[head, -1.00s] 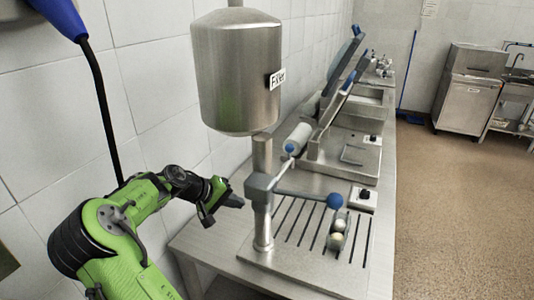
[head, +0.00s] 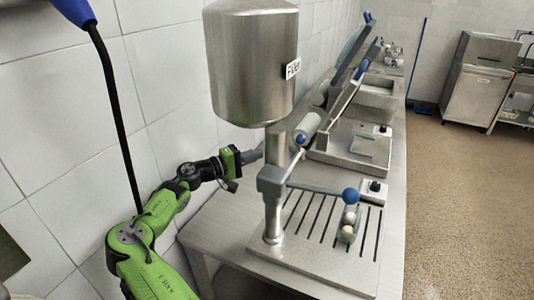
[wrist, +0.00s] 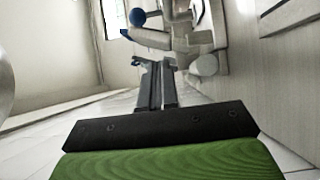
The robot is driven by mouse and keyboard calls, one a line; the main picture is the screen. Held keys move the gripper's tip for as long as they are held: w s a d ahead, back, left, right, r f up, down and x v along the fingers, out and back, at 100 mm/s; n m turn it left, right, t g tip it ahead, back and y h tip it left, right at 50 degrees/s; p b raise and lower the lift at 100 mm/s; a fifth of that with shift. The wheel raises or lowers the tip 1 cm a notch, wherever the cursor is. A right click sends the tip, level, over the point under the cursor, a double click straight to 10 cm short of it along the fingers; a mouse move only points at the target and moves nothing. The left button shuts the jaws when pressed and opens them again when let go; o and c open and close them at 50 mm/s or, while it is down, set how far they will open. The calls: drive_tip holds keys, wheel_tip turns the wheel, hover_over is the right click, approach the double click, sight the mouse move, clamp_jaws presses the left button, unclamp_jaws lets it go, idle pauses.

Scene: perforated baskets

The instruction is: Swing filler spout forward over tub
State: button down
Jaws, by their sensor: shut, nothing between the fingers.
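The filler is a steel hopper tank (head: 252,65) on a post, with a grey valve block (head: 271,181) partway down. A lever with a blue ball (head: 351,195) sticks out to the right from the block. A thin rod runs back from the block to a pale cylinder (head: 308,125) with a blue end; I cannot tell which part is the spout. A small clear tub (head: 347,231) with pale balls stands on the slotted base. My gripper (head: 259,154) is shut and empty, left of the post and below the tank, apparently not touching. Its closed fingers (wrist: 157,84) show in the wrist view.
The slotted base plate (head: 300,268) lies on a steel bench (head: 215,236) along the tiled wall. A lidded machine (head: 350,145) stands farther back. Open floor lies to the right.

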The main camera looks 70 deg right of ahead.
sight(292, 163)
drive_tip(key=s+d, duration=0.6)
drive_tip(key=s, duration=0.3)
drive_tip(key=shift+d, duration=0.3)
